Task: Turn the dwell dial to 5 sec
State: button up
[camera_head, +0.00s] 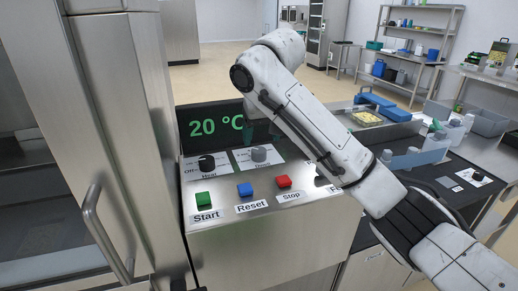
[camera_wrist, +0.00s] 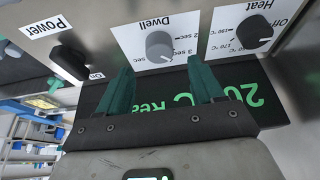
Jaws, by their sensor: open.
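The dwell dial (camera_wrist: 160,46) is a round grey knob on a white label plate, upside down in the wrist view. Labels reading 2 sec and 3 sec show beside it; another is partly cut off near my left finger. I cannot read its setting. The dial also shows in the head view (camera_head: 259,154), on the sealer's front panel. My gripper (camera_wrist: 161,66) has two teal fingers, apart and empty, with their tips just short of the dial, one towards each side. In the head view my arm largely hides the gripper.
The black heat dial (camera_wrist: 258,28) sits close beside the dwell dial, and a black power switch (camera_wrist: 70,62) lies on the other side. Green start (camera_head: 204,199), blue reset (camera_head: 245,189) and red stop (camera_head: 283,182) buttons line the front edge. A display (camera_head: 215,127) reads 20 °C.

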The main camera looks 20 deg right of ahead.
aim_at(259, 150)
jog(key=shift+x, duration=2.7)
jog(key=shift+c, duration=0.2)
jog(key=c, duration=1)
